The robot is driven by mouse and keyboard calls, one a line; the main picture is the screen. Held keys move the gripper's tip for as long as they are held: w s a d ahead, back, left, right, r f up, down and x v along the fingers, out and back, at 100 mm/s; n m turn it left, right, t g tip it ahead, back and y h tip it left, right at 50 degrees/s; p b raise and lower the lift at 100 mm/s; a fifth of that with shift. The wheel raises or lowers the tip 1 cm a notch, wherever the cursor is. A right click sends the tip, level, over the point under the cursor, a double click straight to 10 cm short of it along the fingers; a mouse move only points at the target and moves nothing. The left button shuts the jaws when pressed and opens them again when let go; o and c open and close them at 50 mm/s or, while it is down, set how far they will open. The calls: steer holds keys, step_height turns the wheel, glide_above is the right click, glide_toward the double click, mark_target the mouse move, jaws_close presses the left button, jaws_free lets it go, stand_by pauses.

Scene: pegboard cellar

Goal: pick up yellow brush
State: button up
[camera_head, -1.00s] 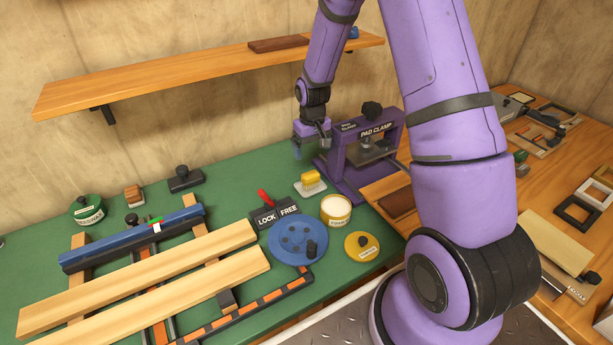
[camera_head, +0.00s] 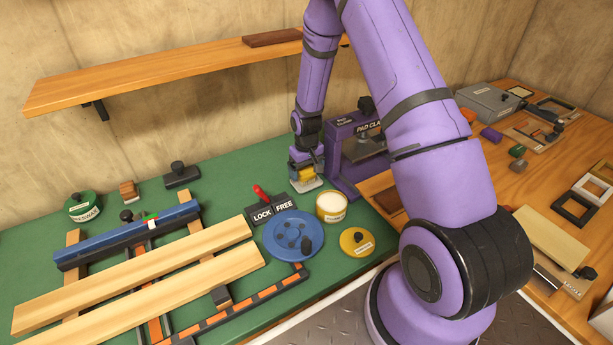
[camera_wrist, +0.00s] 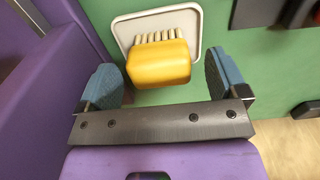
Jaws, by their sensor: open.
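The yellow brush (camera_wrist: 159,64) lies on a small white tray (camera_wrist: 194,18) on the green bench top, its pale bristles toward the top of the wrist view. In the head view the brush (camera_head: 305,174) is partly hidden by my gripper (camera_head: 304,166), which is down over it. In the wrist view my gripper (camera_wrist: 165,85) is open, with one blue-grey pad on each side of the brush's yellow body. A gap shows between the body and each pad.
The purple pad clamp (camera_head: 343,150) stands close on the right of the brush. A LOCK/FREE plate with a red lever (camera_head: 260,192), a blue disc (camera_head: 292,236) and a white-topped yellow tin (camera_head: 331,206) are close in front. A wooden shelf (camera_head: 150,76) hangs behind.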

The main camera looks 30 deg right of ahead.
mark_target(306, 169)
steer(key=shift+f, duration=1.45)
steer(key=c, duration=1)
steer(key=shift+r, duration=0.1)
step_height(306, 169, up, 10)
steer(key=shift+f, duration=0.1)
